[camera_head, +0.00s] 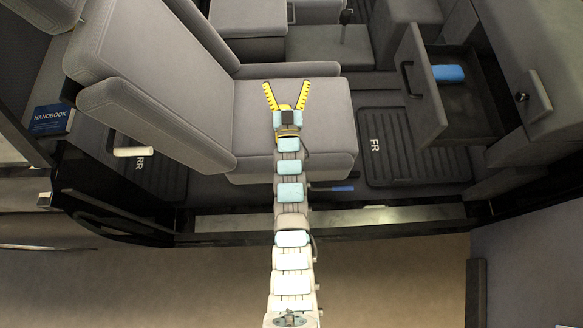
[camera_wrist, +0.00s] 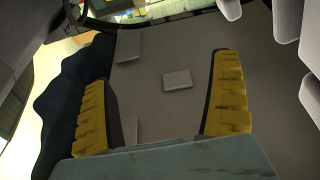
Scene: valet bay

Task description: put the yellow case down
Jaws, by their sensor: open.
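My gripper (camera_head: 286,84) is above the grey seat cushion (camera_head: 325,115) in the head view, with its two yellow fingers spread in a V. In the wrist view my gripper (camera_wrist: 162,68) also shows open, with nothing between the fingers. Beyond them is a grey surface (camera_wrist: 185,120) with a few flat lighter squares. I cannot make out a yellow case in either view; the yellow that I see near the seat belongs to my gripper. The space under my gripper and arm is partly hidden.
An open drawer (camera_head: 425,118) at the right holds a blue object (camera_head: 448,73). A blue handbook (camera_head: 52,118) lies at the left. A white-handled item (camera_head: 134,151) is left of the seat and a blue-ended one (camera_head: 340,189) by the sill. The FR mat (camera_head: 395,150) looks clear.

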